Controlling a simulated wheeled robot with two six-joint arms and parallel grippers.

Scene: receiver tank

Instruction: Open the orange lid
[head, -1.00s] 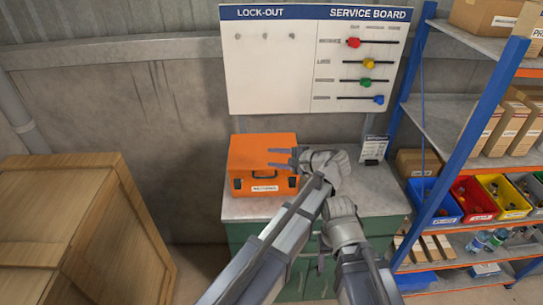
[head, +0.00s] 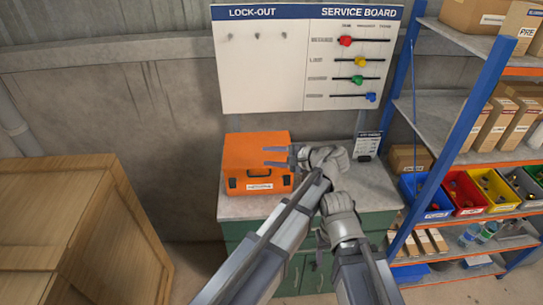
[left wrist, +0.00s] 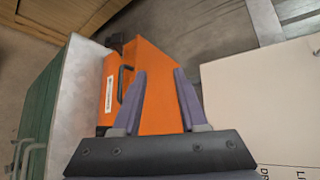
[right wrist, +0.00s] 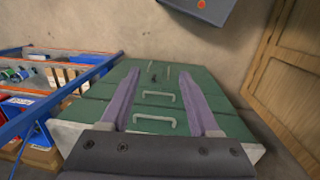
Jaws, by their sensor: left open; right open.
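An orange case (head: 258,148) with a closed orange lid sits on the grey worktop (head: 234,208). A dark handle and a white label are on its front. My left gripper (head: 275,157) is open and empty at the right part of the case in the head view. In the left wrist view, its fingers (left wrist: 160,71) show in front of the orange case (left wrist: 158,95); contact cannot be told. My right gripper (right wrist: 159,73) is open and empty, facing the green drawer cabinet (right wrist: 205,85). In the head view its fingers are mostly hidden.
A lock-out service board (head: 262,75) hangs on the wall behind. A small card stand (head: 366,146) is at the worktop's back right. A blue-framed shelf (head: 440,115) with bins stands right, a wooden crate (head: 75,220) left. The worktop's front left strip is clear.

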